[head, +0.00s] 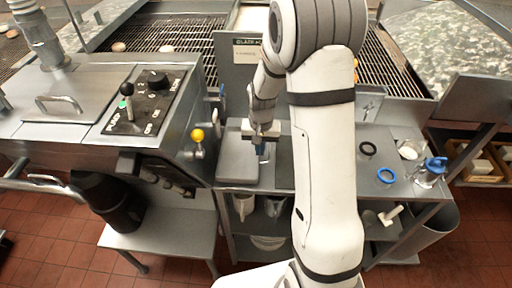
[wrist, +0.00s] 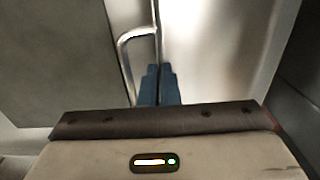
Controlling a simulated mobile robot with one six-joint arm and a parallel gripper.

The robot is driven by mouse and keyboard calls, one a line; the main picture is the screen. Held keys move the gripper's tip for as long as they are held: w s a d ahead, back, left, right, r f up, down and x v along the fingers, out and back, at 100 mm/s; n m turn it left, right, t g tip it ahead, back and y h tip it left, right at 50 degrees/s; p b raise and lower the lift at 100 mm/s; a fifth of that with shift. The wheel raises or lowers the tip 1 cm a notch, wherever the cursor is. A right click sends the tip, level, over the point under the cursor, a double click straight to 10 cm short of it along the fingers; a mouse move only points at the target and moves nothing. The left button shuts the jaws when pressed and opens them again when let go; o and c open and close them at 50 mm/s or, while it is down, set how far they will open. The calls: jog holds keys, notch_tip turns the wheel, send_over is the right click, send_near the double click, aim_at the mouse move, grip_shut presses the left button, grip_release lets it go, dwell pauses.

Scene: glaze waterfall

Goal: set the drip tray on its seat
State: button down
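My gripper (head: 262,146) points down over the grey bench, at the right edge of a flat grey tray-like piece (head: 237,163). I take this piece to be the drip tray, but cannot be sure. In the wrist view, the blue fingertips (wrist: 158,84) are close together, in line with a thin bright metal edge (wrist: 157,30). A bent metal handle (wrist: 126,62) is just left of them. Whether the fingers grip the edge or handle is hidden by the gripper body. The tray's seat cannot be made out.
On the bench at right are a black ring (head: 368,148), a blue ring (head: 386,175) and a blue-topped jar (head: 432,171). Mesh conveyors (head: 165,38) run behind. My arm hides the bench middle.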

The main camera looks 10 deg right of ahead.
jog(key=shift+s, duration=0.15)
jog(key=shift+f+b, duration=0.45)
jog(key=shift+f, duration=0.05)
dwell(0.6)
jog(key=c, duration=1.6)
grip_release()
notch_tip(320, 180, up, 7)
jog(key=s+r+n+t, duration=0.1)
jog(key=s+r, duration=0.3)
jog(key=s, duration=0.3)
jog(key=s+r+n, duration=0.1)
jog(key=s+r, duration=0.2)
jog(key=s, duration=0.4)
jog(key=s+a+r+n+t, duration=0.1)
jog(key=s+r, duration=0.3)
jog(key=s, duration=0.3)
jog(key=shift+r+n+t, duration=0.3)
jog(key=shift+r, duration=0.05)
